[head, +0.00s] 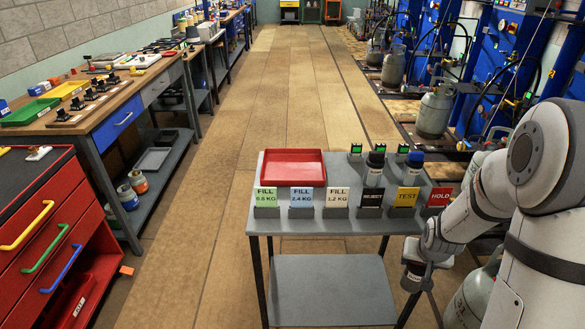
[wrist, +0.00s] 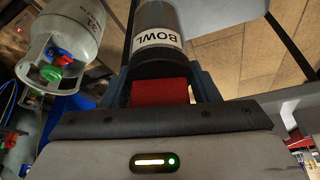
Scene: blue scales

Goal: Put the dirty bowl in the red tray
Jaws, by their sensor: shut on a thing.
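The red tray (head: 293,168) lies empty at the back left of the grey cart top (head: 335,224). My gripper (head: 422,266) is beside the right side of the cart, below its top. In the wrist view, my gripper (wrist: 163,72) is shut on a dark-ended cylindrical bowl (wrist: 156,18) with a white label reading BOWL. In the head view the held bowl (head: 412,272) is small and partly hidden by my gripper. A red patch (wrist: 160,92) shows between the fingers; I cannot tell what it belongs to.
Two dark-capped containers (head: 375,168) (head: 411,169) stand right of the tray, with green-lit units behind. Label stands such as REJECT (head: 371,198) and HOLD (head: 438,198) line the cart's front. A gas cylinder (wrist: 62,50) is close to my gripper.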

